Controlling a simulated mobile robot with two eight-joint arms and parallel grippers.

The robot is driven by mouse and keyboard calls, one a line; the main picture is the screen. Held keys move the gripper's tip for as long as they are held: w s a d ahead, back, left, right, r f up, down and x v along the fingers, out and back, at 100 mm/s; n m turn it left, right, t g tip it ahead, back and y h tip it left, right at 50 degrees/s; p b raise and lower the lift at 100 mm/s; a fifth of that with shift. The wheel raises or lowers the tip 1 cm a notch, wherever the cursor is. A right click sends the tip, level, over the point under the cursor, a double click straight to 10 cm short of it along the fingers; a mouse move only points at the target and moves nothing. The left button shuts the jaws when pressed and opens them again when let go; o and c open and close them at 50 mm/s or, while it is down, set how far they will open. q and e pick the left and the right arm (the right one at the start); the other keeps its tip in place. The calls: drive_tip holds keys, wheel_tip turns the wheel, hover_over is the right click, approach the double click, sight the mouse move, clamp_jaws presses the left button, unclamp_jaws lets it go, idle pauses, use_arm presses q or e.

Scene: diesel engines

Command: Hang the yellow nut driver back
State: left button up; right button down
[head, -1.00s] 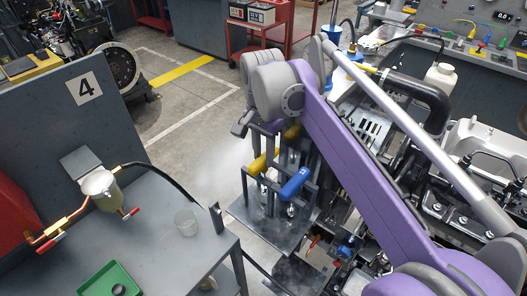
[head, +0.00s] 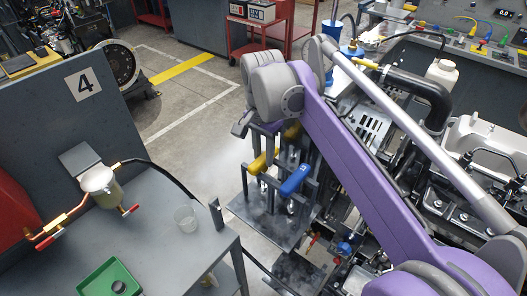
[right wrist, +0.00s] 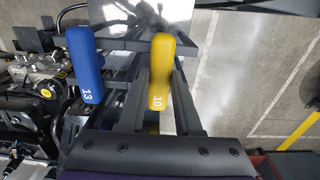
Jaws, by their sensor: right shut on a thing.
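The yellow nut driver has a yellow handle (head: 262,162), partly covered by my right gripper in the head view. In the right wrist view its handle (right wrist: 161,70), marked 10, lies between the two fingers of my right gripper (right wrist: 163,95). The gripper is shut on it. The driver is at the dark rack (head: 262,222), beside the blue driver (head: 295,180). The blue handle, marked 13, also shows in the right wrist view (right wrist: 84,62). I cannot tell whether the yellow driver's shaft is seated in the rack. My left gripper is not in view.
The engine (head: 455,190) stands close on the right of the rack. A grey bench (head: 160,245) with a clear cup (head: 186,218) and a green tray (head: 84,283) is at the left. Open floor (head: 205,120) lies behind the bench and rack.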

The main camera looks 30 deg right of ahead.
sight(263, 157)
drive_tip(key=shift+c, duration=0.8)
unclamp_jaws()
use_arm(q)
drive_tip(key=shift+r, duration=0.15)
use_arm(e)
drive_tip(key=shift+r, duration=0.15)
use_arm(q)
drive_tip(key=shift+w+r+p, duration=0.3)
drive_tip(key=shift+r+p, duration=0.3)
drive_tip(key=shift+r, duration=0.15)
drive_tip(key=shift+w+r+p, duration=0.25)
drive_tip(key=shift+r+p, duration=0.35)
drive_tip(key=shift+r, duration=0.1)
use_arm(e)
drive_tip(key=shift+r, duration=1.65)
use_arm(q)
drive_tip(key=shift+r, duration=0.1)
use_arm(e)
drive_tip(key=shift+r, duration=0.1)
